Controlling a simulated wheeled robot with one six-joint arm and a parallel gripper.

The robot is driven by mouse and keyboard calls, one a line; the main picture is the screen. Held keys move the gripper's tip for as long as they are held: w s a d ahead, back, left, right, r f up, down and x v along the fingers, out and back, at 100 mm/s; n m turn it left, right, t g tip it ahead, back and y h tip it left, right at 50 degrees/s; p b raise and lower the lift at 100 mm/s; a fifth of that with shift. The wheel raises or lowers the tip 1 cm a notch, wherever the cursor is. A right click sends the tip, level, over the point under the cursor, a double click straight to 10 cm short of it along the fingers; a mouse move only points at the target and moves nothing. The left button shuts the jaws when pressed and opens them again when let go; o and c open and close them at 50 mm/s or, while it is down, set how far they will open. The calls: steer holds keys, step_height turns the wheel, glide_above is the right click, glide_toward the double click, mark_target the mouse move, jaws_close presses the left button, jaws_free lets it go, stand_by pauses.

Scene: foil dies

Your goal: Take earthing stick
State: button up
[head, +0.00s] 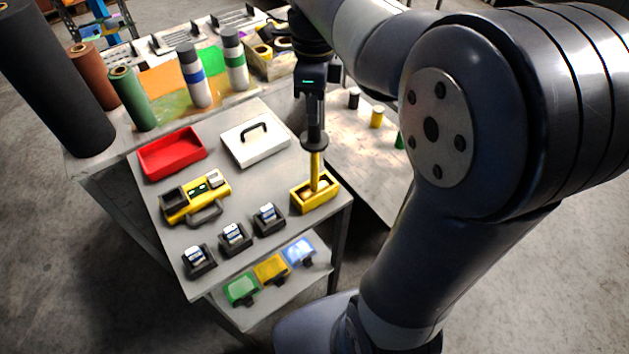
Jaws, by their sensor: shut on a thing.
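The earthing stick (315,171) is a yellow upright rod with a dark round collar near its upper part. Its lower end is inside a yellow open-topped holder (322,203) at the right corner of the grey cart top. My gripper (312,112) points down above the holder and is shut on the dark upper part of the stick. The fingertips are small and dark against the dark handle, so their exact contact is hard to see. I cannot tell whether the stick's foot touches the holder's bottom.
The cart top (225,195) also carries a red tray (172,153), a white case (256,146), a yellow device (195,197) and black holders (234,238). A bench behind holds rolls (132,98) and bottles (194,76). My arm fills the right side.

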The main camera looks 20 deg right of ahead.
jaws_close()
stand_by(0.8)
